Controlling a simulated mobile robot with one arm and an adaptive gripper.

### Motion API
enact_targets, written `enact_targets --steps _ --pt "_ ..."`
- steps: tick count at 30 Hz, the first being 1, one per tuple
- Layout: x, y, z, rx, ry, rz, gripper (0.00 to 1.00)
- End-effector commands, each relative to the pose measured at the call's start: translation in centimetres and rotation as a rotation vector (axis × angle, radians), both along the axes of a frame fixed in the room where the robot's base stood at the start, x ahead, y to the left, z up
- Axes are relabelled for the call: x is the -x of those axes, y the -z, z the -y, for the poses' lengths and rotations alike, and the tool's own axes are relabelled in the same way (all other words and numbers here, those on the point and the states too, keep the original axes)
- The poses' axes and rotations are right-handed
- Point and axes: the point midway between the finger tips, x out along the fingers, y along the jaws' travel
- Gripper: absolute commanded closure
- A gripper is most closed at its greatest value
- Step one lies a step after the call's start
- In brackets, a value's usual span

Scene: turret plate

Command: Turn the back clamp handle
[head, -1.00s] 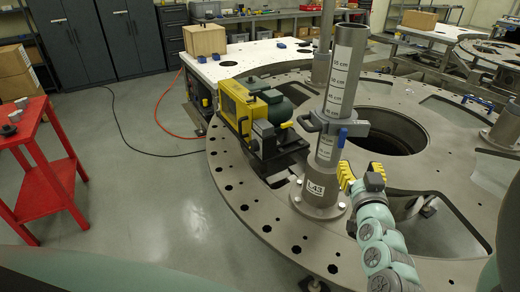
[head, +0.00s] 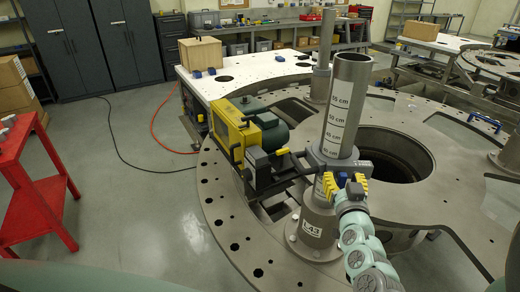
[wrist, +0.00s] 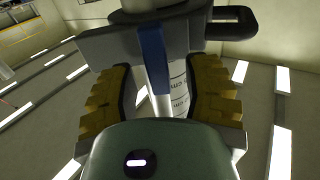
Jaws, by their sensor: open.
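A clamp (head: 322,163) encircles an upright grey tube (head: 347,105) with a cm scale, standing on a flanged base on the turret plate (head: 225,215). The clamp's blue handle (head: 341,180) is on the near side, partly hidden by my gripper. My gripper (head: 346,186) has yellow pads and is open, up against the clamp's front. In the wrist view the blue handle (wrist: 153,60) hangs upright between the two spread fingers (wrist: 152,92), with the clamp body (wrist: 103,44) above. Whether a pad touches the handle cannot be told.
A yellow and green machine (head: 247,130) stands on the plate left of the tube, with dark bars reaching toward the clamp. A second, thinner post (head: 326,45) stands behind. A large round opening (head: 395,155) lies right of the tube. A red table (head: 35,185) is at left.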

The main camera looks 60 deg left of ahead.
Motion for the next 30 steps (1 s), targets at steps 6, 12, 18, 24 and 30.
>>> enact_targets --steps 6,12,18,24,30 --pt "0.18 0.05 -0.26 0.001 -0.003 0.000 0.52" --pt "0.15 0.07 -0.22 0.001 -0.002 -0.001 0.47" --pt "0.13 0.08 -0.19 0.002 -0.001 -0.001 0.67" --pt "0.09 0.08 -0.16 0.001 0.000 -0.001 0.88" --pt "0.07 0.08 -0.14 0.002 0.000 -0.001 1.00"
